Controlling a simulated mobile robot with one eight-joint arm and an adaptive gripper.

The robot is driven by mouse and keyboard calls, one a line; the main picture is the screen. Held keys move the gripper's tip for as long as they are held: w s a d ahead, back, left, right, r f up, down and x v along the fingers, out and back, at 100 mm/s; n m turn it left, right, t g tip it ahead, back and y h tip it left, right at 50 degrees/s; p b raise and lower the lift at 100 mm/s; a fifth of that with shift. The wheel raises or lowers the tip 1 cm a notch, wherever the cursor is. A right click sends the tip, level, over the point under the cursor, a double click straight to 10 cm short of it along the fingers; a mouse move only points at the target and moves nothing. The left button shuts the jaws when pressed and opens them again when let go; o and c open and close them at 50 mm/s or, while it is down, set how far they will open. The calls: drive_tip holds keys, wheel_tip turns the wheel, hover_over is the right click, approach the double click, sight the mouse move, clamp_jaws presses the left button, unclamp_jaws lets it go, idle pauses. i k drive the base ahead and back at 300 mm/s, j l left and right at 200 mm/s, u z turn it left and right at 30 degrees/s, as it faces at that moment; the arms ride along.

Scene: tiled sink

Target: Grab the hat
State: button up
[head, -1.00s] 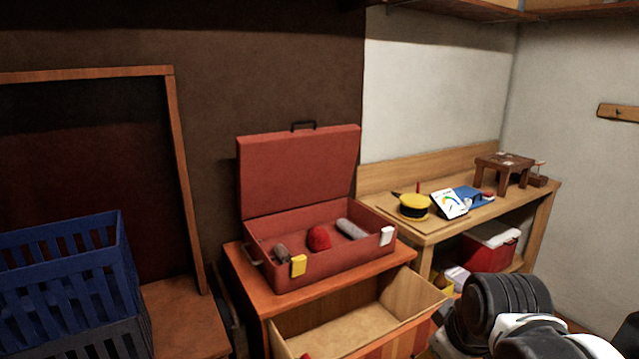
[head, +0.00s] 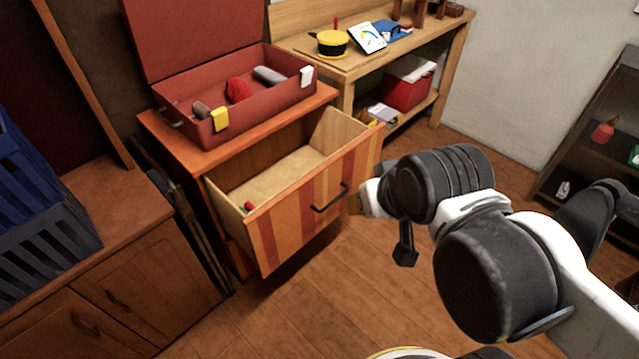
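A rounded red item (head: 239,90), which may be a knitted hat, lies inside the open red suitcase (head: 235,126) on top of the cabinet. A round yellow item with a black band (head: 332,43) sits on the wooden bench (head: 354,70); I cannot tell whether it is a hat. My arm reaches in from the right. A dark finger of my gripper (head: 405,246) hangs below the wrist, to the right of the drawer front and apart from both items. The rest of the gripper is hidden, so its opening does not show.
The cabinet's striped drawer (head: 283,219) is pulled open, with a small red item (head: 249,206) inside. Blue and dark crates (head: 45,240) stand at left on a low cupboard (head: 145,290). A dark shelf (head: 585,150) stands at right. Wooden floor (head: 310,310) is clear in front.

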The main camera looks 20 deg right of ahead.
sight(238, 90)
drive_tip(key=i+l+u, duration=0.25)
drive_tip(key=i+l, duration=0.35)
drive_tip(key=i+l+u, duration=0.2)
drive_tip(key=i+l, duration=0.3)
drive_tip(key=l, duration=0.2)
